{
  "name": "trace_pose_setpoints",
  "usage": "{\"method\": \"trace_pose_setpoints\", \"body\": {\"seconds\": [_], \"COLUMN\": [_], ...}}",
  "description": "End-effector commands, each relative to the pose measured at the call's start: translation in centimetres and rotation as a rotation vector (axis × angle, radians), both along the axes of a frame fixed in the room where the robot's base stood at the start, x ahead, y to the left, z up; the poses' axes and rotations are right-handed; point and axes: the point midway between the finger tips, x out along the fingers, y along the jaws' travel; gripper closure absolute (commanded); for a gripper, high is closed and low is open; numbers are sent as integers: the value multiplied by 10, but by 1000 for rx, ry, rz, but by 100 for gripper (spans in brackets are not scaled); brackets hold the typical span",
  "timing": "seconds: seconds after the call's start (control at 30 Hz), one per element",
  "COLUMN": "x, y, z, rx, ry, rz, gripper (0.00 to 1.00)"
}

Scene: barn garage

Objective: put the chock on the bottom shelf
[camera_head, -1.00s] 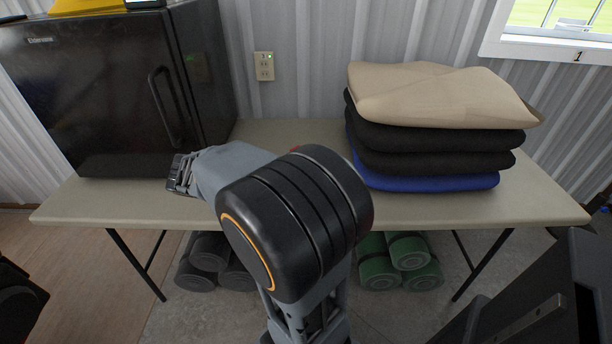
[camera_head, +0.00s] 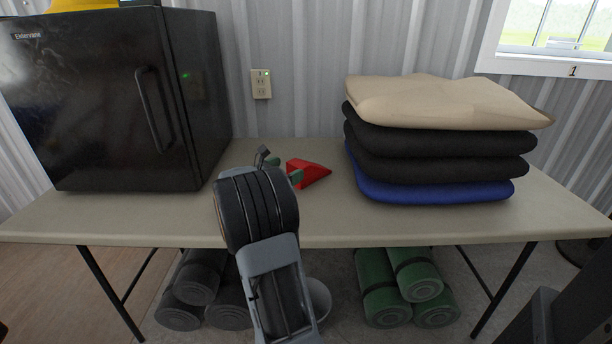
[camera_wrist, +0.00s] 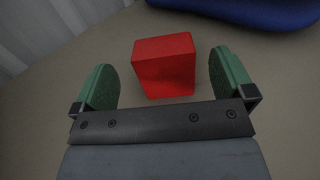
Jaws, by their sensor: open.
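The red wedge-shaped chock (camera_head: 309,173) lies on the beige table (camera_head: 325,228), between the black fridge and the stack of folded cloths. In the wrist view the chock (camera_wrist: 164,66) is just ahead of my gripper (camera_wrist: 165,82), roughly between the two green fingertips, with clear space on both sides. My gripper is open and holds nothing. In the head view my gripper (camera_head: 283,177) is partly hidden behind my own arm, at the left of the chock. No bottom shelf can be made out in these frames.
A black mini fridge (camera_head: 115,105) stands at the table's left. A stack of folded cloths (camera_head: 440,142) sits close to the right of the chock. Grey rolls (camera_head: 196,277) and green rolls (camera_head: 408,285) lie on the floor under the table. A corrugated wall is behind.

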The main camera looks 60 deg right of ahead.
Motion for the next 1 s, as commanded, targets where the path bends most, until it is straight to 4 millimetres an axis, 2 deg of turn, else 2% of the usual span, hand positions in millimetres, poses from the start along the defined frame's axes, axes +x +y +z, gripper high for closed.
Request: {"method": "trace_pose_setpoints", "body": {"seconds": [0.27, 0.63, 1.0], "x": [-4, -13, -14], "y": [-17, -60, -65], "z": [-2, -6, -4], "rx": [1, 1, 2], "ry": [-1, -1, 0], "rz": [-1, -1, 1], "gripper": [0, 0, 2]}}
